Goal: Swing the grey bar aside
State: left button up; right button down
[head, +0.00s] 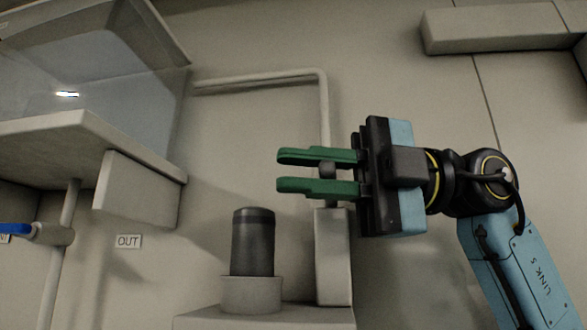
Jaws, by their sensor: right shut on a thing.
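An upright light-grey bar (333,258) stands right of a dark cylinder. A darker grey rounded knob (328,170) shows above it, between the green fingers of my right gripper (318,172). The gripper comes in from the right and is shut on this knob, with one finger above and one below in the picture. The knob appears to belong to the bar; the fingers partly hide how they join. My left gripper is not in view.
The dark cylinder (253,242) sits in a light round holder (251,293) on a ledge (200,319). A pipe (325,110) runs behind my gripper. A glass-fronted cabinet (85,75), an OUT label (128,241) and a blue handle (15,229) are at left.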

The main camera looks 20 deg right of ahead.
jog(key=c, duration=1.4)
grip_release()
jog(key=d+b, duration=0.1)
jog(key=d, duration=0.6)
jog(key=shift+s+d, duration=0.25)
jog(key=shift+d, duration=0.05)
